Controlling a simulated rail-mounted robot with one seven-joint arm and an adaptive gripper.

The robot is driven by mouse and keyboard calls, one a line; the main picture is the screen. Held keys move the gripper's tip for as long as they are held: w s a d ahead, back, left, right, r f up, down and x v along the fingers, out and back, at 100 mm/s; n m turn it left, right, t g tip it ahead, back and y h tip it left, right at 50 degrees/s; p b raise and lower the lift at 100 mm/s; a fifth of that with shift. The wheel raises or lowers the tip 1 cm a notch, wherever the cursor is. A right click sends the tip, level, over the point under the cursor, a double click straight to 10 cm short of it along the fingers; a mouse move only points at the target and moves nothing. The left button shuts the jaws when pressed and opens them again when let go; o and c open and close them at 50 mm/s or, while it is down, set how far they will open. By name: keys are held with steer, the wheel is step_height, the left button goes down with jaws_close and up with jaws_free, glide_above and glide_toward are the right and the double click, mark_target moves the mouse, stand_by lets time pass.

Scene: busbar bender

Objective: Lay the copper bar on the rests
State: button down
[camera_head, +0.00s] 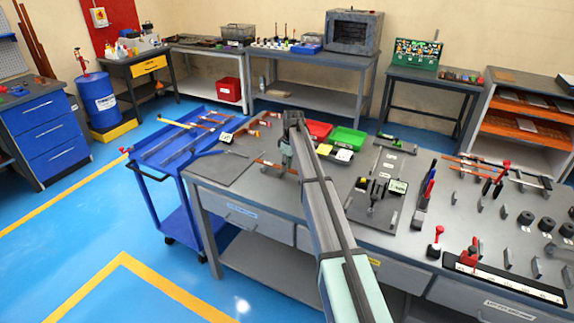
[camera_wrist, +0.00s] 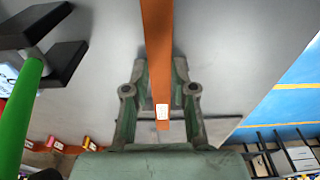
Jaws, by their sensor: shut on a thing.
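The copper bar (camera_wrist: 158,45) is a flat orange strip with a small white label in the wrist view. It runs up from between the two fingers of my gripper (camera_wrist: 160,92), which is shut on it near its labelled end. In the head view the bar (camera_head: 270,164) is above the left part of the grey workbench (camera_head: 318,212), partly hidden by my gripper (camera_head: 289,170). I cannot tell whether it touches anything below. Several small grey upright pieces (camera_head: 504,211) stand on the bench at the right; I cannot tell which parts are the rests.
A dark plate with a clamp-like device (camera_head: 376,192) stands mid-bench. A blue cart (camera_head: 165,150) with bars adjoins the bench at left. A dark mat (camera_head: 220,166) lies on the bench's left end. A green cylinder (camera_wrist: 20,115) shows at the wrist view's left.

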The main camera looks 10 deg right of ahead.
mark_target(290, 170)
steer(key=shift+f, duration=0.1)
steer(key=c, duration=0.9)
jaws_free()
steer(key=shift+c, duration=0.2)
steer(key=shift+r, duration=0.55)
step_height(290, 170, up, 12)
steer(key=d+b, duration=0.1)
steer(key=b, duration=0.1)
steer(key=shift+s+b, duration=0.3)
steer(key=shift+s, duration=0.15)
